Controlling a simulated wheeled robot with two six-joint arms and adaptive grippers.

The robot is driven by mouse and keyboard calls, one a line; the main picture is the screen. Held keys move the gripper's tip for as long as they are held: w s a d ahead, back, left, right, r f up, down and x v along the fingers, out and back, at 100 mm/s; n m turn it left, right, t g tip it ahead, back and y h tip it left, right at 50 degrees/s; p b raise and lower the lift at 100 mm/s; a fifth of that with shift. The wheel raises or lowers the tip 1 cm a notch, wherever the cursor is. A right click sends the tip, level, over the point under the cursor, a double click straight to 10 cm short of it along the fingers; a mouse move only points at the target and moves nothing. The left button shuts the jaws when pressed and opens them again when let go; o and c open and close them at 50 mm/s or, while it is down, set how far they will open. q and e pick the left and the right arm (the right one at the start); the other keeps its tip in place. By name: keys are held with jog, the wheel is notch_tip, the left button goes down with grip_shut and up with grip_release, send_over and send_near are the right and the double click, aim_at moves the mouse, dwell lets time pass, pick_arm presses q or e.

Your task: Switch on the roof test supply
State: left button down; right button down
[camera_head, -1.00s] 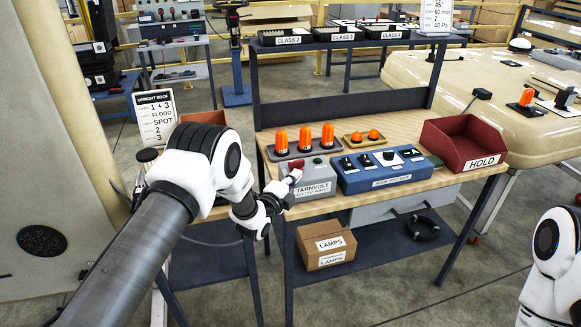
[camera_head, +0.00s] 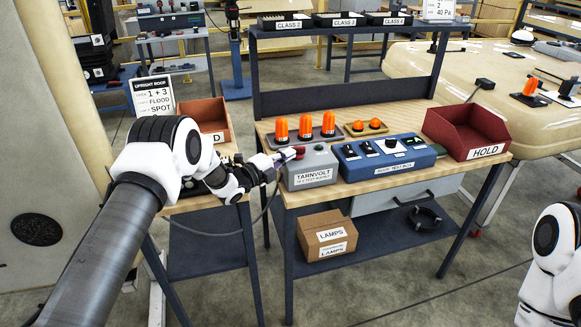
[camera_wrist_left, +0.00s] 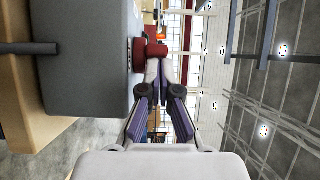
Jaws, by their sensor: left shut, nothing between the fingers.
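The grey Tarnvolt test supply (camera_head: 312,172) stands at the left front of the wooden bench. A red switch (camera_head: 299,151) is on its upper left part. My left gripper (camera_head: 285,156) is shut and empty, with its tips close to the red switch. In the left wrist view the shut fingers (camera_wrist_left: 154,68) point at the red switch (camera_wrist_left: 152,52) on the grey box (camera_wrist_left: 85,75). I cannot tell whether they touch it, or whether the switch is on. My right arm shows at the right edge; its gripper is out of view.
A blue roof test box (camera_head: 385,165) stands right of the supply. Several orange lamps (camera_head: 305,127) stand behind it. A red HOLD bin (camera_head: 468,132) is at the bench's right, another red bin (camera_head: 207,120) at the left. A cable hangs below my left gripper.

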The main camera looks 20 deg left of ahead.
pick_arm(q)
jog(key=shift+w+a+f+m+h+b, duration=0.2)
jog(key=shift+f+m+h+b, duration=0.1)
jog(key=shift+m+h+b, duration=0.1)
jog(key=shift+r+m+g+h, duration=0.2)
jog(key=shift+m+g+h, duration=0.1)
jog(key=shift+g+h, duration=0.1)
jog(key=shift+s+r, duration=0.1)
jog(key=shift+r, duration=0.05)
pick_arm(e)
notch_tip(320, 180, down, 2)
jog(key=shift+f, duration=0.1)
pick_arm(q)
notch_tip(320, 180, up, 10)
